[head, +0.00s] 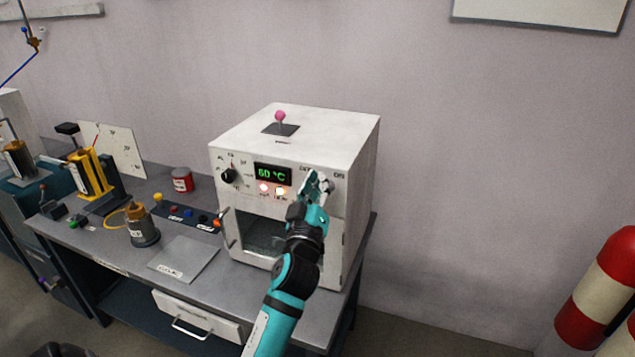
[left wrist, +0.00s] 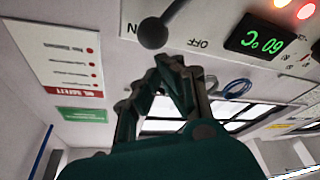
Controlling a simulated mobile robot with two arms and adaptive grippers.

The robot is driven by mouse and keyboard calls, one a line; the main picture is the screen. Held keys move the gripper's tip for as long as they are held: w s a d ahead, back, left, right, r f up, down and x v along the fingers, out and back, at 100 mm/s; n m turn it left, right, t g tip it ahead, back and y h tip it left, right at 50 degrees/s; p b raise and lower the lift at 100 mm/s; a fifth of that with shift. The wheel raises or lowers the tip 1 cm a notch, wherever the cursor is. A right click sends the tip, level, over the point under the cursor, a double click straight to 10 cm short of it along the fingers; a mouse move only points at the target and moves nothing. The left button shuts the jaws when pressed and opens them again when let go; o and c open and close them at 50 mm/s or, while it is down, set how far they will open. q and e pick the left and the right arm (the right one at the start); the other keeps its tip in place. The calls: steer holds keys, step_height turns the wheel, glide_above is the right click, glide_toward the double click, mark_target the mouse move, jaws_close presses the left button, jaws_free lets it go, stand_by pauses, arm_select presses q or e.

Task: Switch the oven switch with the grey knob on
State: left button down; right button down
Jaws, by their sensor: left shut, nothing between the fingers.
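The white oven (head: 360,150) stands on the bench. Its green display (head: 272,174) reads 60 °C, and two indicator lights (head: 280,190) glow below it. The switch's grey knob (head: 332,187) shows just right of my left gripper (head: 316,182), under the ON label. In the left wrist view the knob (left wrist: 152,33) is a dark ball on a stem, between the ON and OFF labels and nearer ON. My left gripper (left wrist: 168,68) is shut and empty, its tips just below the ball in that view. Whether they touch it is unclear. My right gripper is out of view.
A black dial (head: 228,176) sits on the oven's left front. A pink-knobbed lever (head: 280,117) stands on its top. A grey plate (head: 183,259), a button panel (head: 186,214) and a red can (head: 182,180) are on the bench. Red-and-white cylinders (head: 600,290) stand at far right.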

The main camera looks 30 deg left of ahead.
arm_select(q)
steer(key=d+m, duration=0.1)
steer(key=m, duration=0.1)
steer(key=m+t+h+b, duration=0.1)
steer(key=d+f+m+h, duration=0.1)
steer(key=m, duration=0.1)
steer(key=shift+w+d+m+b, duration=0.3)
steer(key=shift+d, duration=0.05)
steer(key=shift+r, duration=0.1)
